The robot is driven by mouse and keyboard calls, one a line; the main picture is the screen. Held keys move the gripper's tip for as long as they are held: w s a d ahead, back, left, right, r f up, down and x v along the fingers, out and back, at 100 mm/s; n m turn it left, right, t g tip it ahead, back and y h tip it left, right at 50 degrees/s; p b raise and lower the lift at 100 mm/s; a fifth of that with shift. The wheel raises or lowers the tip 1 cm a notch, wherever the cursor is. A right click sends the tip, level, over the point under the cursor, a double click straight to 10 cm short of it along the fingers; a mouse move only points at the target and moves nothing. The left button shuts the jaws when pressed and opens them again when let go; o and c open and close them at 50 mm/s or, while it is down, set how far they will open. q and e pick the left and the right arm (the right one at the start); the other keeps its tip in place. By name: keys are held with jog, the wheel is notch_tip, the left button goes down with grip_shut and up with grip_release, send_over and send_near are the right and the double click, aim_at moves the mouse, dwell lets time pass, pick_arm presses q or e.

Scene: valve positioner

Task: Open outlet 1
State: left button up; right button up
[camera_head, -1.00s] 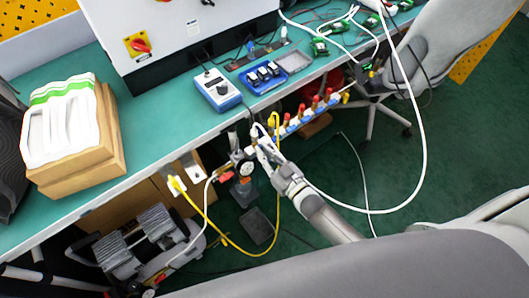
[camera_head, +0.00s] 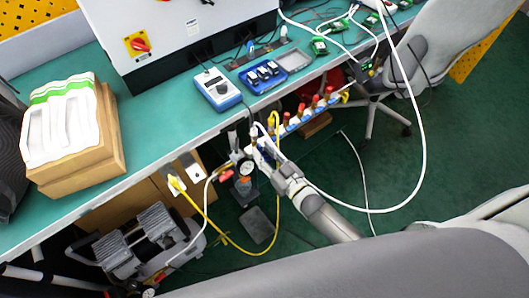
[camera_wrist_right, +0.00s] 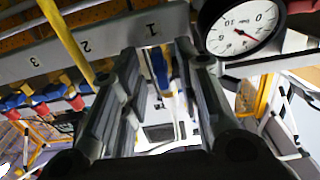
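A manifold bar (camera_head: 292,127) with red-handled valves hangs along the bench's front edge. In the right wrist view the bar (camera_wrist_right: 103,42) carries the numbers 1, 2 and 3. A blue part (camera_wrist_right: 159,68) at outlet 1 shows between the fingers of my right gripper (camera_wrist_right: 162,85). The fingers are apart, one on each side of it; I cannot tell whether they touch it. In the head view my right gripper (camera_head: 264,153) is at the manifold's left end and hides outlet 1. My left gripper is in neither view.
A round pressure gauge (camera_wrist_right: 242,28) is close to the right of the gripper; it also shows in the head view (camera_head: 246,167). A yellow hose (camera_head: 205,215) and a white hose (camera_head: 424,150) loop nearby. A compressor (camera_head: 150,237) stands under the bench (camera_head: 165,110).

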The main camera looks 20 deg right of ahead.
jog(key=v, duration=1.2)
dwell(0.4)
